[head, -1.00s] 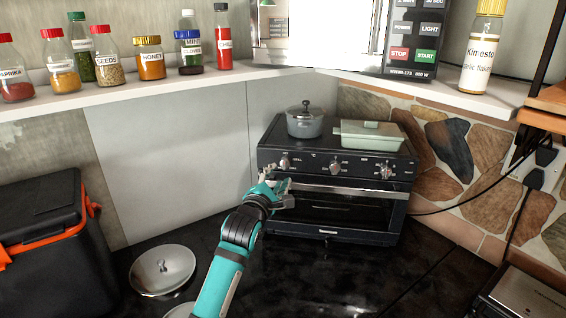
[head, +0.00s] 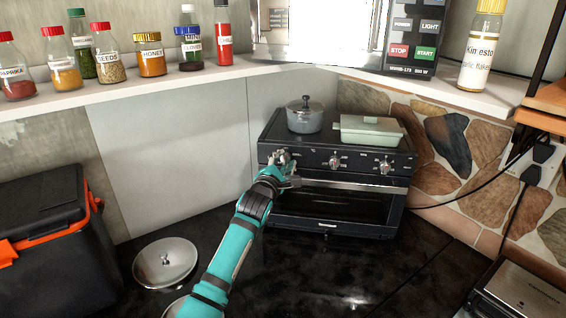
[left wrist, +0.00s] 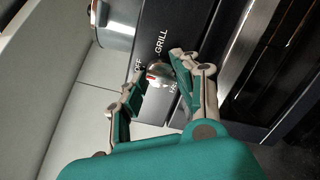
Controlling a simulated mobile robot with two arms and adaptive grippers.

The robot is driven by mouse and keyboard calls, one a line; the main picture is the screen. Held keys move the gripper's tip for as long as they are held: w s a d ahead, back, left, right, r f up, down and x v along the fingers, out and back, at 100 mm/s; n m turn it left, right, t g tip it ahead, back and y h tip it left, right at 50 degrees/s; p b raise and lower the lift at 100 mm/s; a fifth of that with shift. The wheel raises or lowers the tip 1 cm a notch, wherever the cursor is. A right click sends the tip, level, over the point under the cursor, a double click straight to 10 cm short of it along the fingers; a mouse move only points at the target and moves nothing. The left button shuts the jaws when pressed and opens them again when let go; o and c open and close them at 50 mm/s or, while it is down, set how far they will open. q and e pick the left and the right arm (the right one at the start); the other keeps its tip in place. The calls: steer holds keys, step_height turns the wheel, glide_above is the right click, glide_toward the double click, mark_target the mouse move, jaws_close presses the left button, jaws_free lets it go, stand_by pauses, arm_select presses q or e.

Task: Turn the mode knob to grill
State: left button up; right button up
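The toaster oven (head: 330,205) is dark, with a row of silver knobs on its front panel. My left gripper (head: 284,168) is at the leftmost knob (head: 283,156). In the left wrist view this mode knob (left wrist: 160,74) lies between the two open fingertips of the left gripper (left wrist: 159,72), and the fingers look close to its sides. The labels OFF and GRILL (left wrist: 161,42) show beside it; a third label is partly hidden. I cannot tell which mark the knob points to. My right gripper is out of view.
A grey pot (head: 305,118) and a pale green lidded dish (head: 368,130) stand on the oven. The middle knob (head: 335,162) and right knob (head: 385,166) are clear. A metal lid (head: 165,262) and a black-and-orange cooler (head: 50,240) are left. Spice jars line the shelf above.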

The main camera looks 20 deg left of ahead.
arm_select(q)
jaws_close()
steer(key=shift+m, duration=0.4)
steer(key=m+p, duration=0.1)
steer(key=m, duration=0.4)
steer(key=shift+g+p, duration=0.35)
steer(key=shift+g, duration=0.05)
steer(key=m, duration=0.3)
steer(key=shift+d+m+y+p, duration=0.1)
steer(key=shift+m+y+p, duration=0.2)
steer(key=shift+m+g+y, duration=0.3)
steer(key=shift+m, duration=1.4)
steer(key=shift+f, duration=0.1)
